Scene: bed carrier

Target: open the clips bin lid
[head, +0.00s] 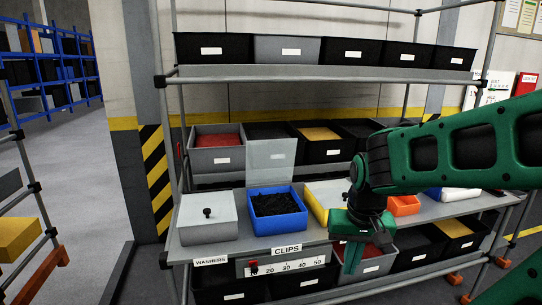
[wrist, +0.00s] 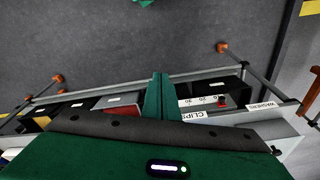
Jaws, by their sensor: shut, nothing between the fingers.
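The clips bin (head: 277,224) is blue, holds a heap of dark pieces, and stands on the middle shelf above the CLIPS label (head: 288,251). Its top is open. A pale grey, see-through lid (head: 270,160) stands upright at its back edge. My gripper (head: 350,268) is to the right of the clips bin and in front of the shelf edge, fingers pointing down. The fingers are shut and empty, apart from the bin and lid. In the wrist view the closed fingers (wrist: 160,82) show beside the CLIPS label (wrist: 195,115); the bin's inside is hidden there.
A grey washers bin (head: 208,218) with a closed lid and black knob stands left of the clips bin. A yellow bin (head: 318,205) and an orange bin (head: 404,205) are to the right. A scale with a red slider (head: 253,266) is on the front edge. Lower bins sit below.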

